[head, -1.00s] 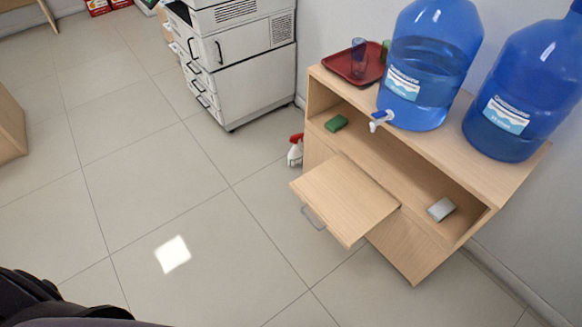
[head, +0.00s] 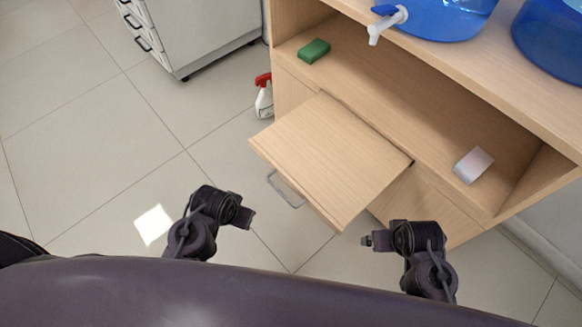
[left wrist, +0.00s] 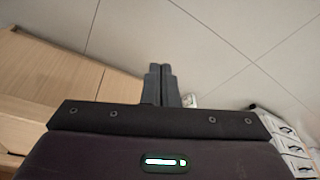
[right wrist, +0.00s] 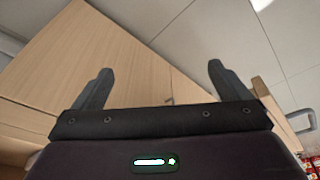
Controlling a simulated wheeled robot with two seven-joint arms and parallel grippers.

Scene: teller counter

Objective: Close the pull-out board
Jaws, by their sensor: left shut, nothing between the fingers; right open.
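The pull-out board (head: 325,155) sticks out from the front of the wooden cabinet (head: 285,100) in the head view. A grey metal handle (head: 285,190) is on its front edge. In the right wrist view, the board's edge (right wrist: 268,97) and a handle show at the right. My left gripper (left wrist: 159,72) is shut and empty, with floor beyond its fingertips in the left wrist view. My right gripper (right wrist: 160,72) is open and empty, with a wooden cabinet face beyond it. Both arms show low in the head view, apart from the board; their fingertips are not clear there.
The open shelf holds a green sponge (head: 314,51) and a small white box (head: 473,165). Blue water bottles (head: 440,18) stand on top. A spray bottle (head: 263,97) is on the floor left of the cabinet, near a grey drawer unit (head: 195,35).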

